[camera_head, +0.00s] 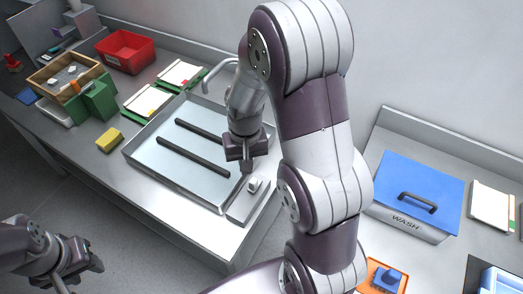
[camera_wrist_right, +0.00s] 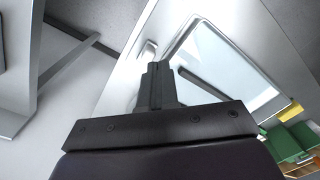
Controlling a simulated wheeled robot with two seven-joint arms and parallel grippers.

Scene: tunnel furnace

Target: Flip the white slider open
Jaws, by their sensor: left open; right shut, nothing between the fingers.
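The white slider (camera_head: 253,184) is a small white piece on a grey block (camera_head: 242,206) at the near right corner of a shallow metal frame. It also shows in the right wrist view (camera_wrist_right: 149,48), just beyond the fingertips. My right gripper (camera_head: 247,167) points down, shut and empty, just above and behind the slider; I cannot tell whether it touches it. Its closed fingers show in the right wrist view (camera_wrist_right: 157,68). My left gripper (camera_head: 84,272) is open and empty at the lower left, off the bench.
The metal frame (camera_head: 137,155) holds a pale panel with two dark bars (camera_head: 193,156). A red bin (camera_head: 126,50), green box (camera_head: 98,101) and yellow sponge (camera_head: 109,140) lie left. A blue-lidded WASH box (camera_head: 394,222) stands right. My right arm hides the middle.

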